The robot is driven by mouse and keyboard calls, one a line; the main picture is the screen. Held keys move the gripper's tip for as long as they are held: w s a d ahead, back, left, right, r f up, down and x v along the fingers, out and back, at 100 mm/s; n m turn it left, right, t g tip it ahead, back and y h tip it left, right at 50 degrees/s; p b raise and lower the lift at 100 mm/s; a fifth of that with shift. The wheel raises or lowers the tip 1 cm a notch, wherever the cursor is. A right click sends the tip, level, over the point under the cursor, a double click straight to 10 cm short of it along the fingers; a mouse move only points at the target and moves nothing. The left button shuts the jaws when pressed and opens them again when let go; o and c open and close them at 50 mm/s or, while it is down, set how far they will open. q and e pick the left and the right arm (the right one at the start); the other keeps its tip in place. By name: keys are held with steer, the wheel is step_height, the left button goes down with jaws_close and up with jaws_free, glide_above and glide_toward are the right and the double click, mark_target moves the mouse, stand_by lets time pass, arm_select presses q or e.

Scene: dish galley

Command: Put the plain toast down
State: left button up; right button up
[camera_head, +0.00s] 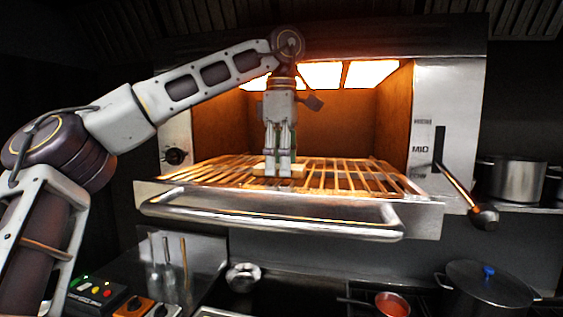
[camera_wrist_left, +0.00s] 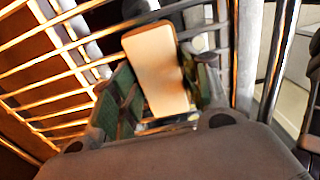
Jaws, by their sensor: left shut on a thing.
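The plain toast (camera_wrist_left: 158,65) is a pale, flat slab with a browner edge, held between the green pads of my left gripper (camera_wrist_left: 163,92) in the left wrist view. In the head view my left gripper (camera_head: 279,168) points straight down at the wire rack (camera_head: 340,176) of the grill. The toast (camera_head: 298,169) shows there only as a small pale piece around the fingertips, low over the rack bars. I cannot tell whether it touches the bars. My right gripper is not in view.
The grill's glowing heater (camera_head: 322,75) is above and behind my gripper. A thick front handle (camera_head: 270,223) runs below the rack. A lever (camera_head: 462,190) juts out at the right. Pots (camera_head: 485,285) and a red-filled pan (camera_head: 392,304) stand below. Much of the rack is bare.

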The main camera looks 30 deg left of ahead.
arm_select(q)
steer(key=shift+f, duration=0.15)
steer(key=o, duration=1)
steer(key=shift+r, duration=0.35)
steer(key=shift+r, duration=3.6)
